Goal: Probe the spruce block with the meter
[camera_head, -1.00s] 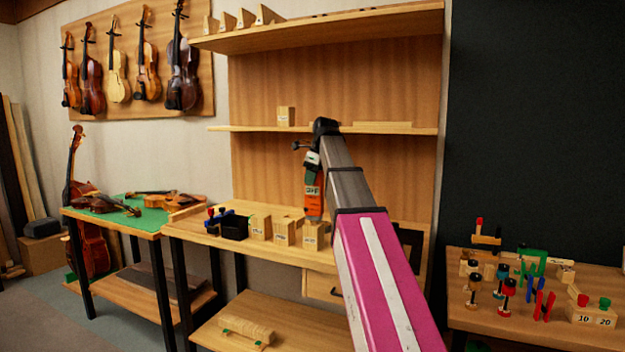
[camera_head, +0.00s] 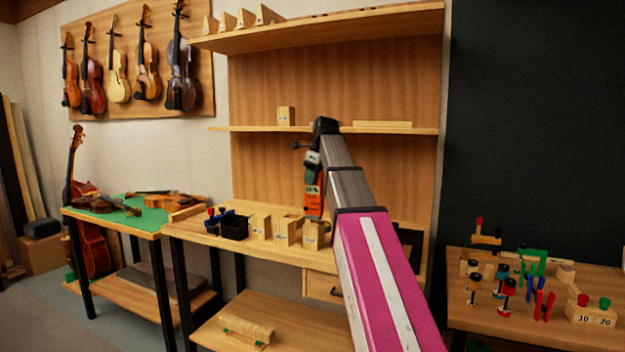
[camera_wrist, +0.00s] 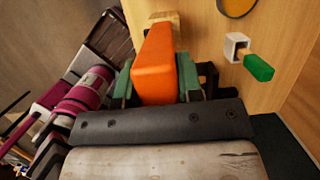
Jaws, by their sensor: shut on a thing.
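The meter (camera_head: 313,201) is orange with a small display, and it hangs nearly upright from my gripper (camera_head: 312,168) above the bench. In the wrist view, the meter's orange body (camera_wrist: 155,66) sits between the green fingers of my gripper (camera_wrist: 156,77), which are shut on it. Several pale labelled wood blocks stand in a row on the bench. The meter's lower end is at the top of the right-hand block (camera_head: 313,237); I cannot tell whether they touch. A wood block (camera_wrist: 165,17) shows beyond the meter in the wrist view. The labels are too small to tell which block is spruce.
A black bin (camera_head: 235,227) stands left of the blocks on the bench (camera_head: 200,235). A shelf (camera_head: 345,129) runs behind my arm. A crowded side table (camera_head: 458,315) is at the right. A green-handled item (camera_wrist: 258,67) is near the meter in the wrist view.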

